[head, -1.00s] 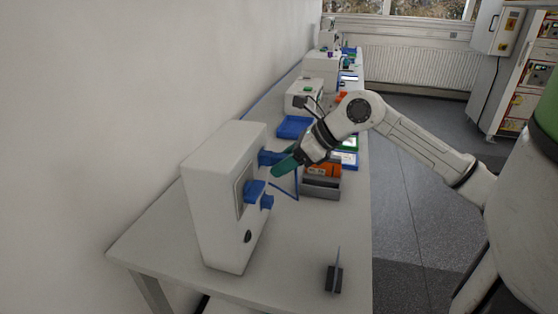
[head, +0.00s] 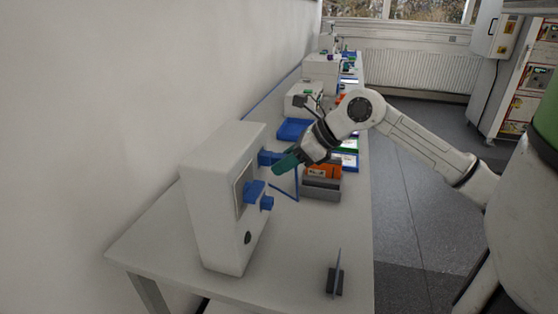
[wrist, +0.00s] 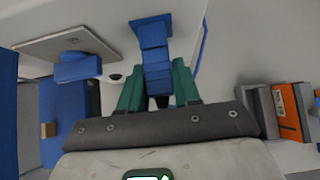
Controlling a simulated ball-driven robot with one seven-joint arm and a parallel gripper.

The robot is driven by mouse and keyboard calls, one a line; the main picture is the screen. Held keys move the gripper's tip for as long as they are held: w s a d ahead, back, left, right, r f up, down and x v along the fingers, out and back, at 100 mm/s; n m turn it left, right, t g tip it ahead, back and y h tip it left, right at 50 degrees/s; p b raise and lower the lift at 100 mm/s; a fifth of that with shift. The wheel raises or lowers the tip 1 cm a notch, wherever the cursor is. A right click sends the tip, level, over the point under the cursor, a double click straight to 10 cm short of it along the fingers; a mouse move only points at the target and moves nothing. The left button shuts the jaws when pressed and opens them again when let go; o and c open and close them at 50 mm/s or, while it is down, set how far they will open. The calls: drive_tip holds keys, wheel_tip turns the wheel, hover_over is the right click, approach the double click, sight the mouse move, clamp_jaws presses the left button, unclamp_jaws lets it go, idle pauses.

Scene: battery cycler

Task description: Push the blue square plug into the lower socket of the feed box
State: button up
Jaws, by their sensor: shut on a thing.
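The feed box seems to be the tall white box (head: 212,205) at the left of the bench; its side face also shows in the wrist view. My gripper (head: 277,167) has teal fingers and reaches in from the right. In the wrist view my gripper (wrist: 157,85) is shut on a blue square-sided plug (wrist: 156,62), one finger on each side. A wider blue block (wrist: 150,32) is in line beyond the plug, against the box. I cannot tell whether the plug is inside it. Another blue block (head: 254,190) sticks out of the box, left of and below the gripper.
A grey holder (head: 320,190) with an orange item stands just right of the gripper. A thin blue strip (head: 284,191) runs below the fingers. A small dark stand (head: 335,281) with an upright plate is near the front. Blue trays and white devices line the bench behind.

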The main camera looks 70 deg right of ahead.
drive_tip(key=shift+c, duration=0.6)
drive_tip(key=shift+s, duration=0.1)
drive_tip(key=shift+s+d+b, duration=0.15)
drive_tip(key=shift+s+b, duration=0.8)
drive_tip(key=shift+s, duration=0.45)
drive_tip(key=shift+s+d+b, duration=0.1)
drive_tip(key=shift+s+b, duration=0.8)
drive_tip(key=shift+s, duration=0.45)
drive_tip(key=s+f+b, duration=0.3)
drive_tip(key=f, duration=1)
drive_tip(key=shift+w+a+f+p, duration=0.1)
drive_tip(key=shift+w+f+p, duration=0.05)
drive_tip(key=shift+w+p, duration=1.25)
drive_tip(key=shift+w+f+p, duration=0.1)
drive_tip(key=shift+w+p, duration=1.2)
drive_tip(key=shift+p, duration=0.1)
